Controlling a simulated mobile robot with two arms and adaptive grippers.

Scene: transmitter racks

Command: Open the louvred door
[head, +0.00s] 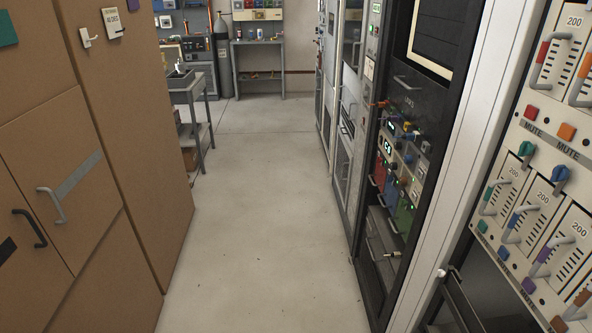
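I cannot make out a louvred door for certain in the head view. A dark panel (436,28) with a cream frame and faint horizontal lines is at the top of the black rack on the right; I cannot tell if it is a door. On the left, brown cabinet doors (85,130) are shut, with a grey handle (53,205) and a black handle (30,228). Neither of my grippers is in view.
A clear floor aisle (240,200) runs between the brown cabinets and the racks. A white upright (480,120) and a panel of handled modules (540,200) are close on the right. A grey cart (195,85) and a bench (258,46) stand farther back.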

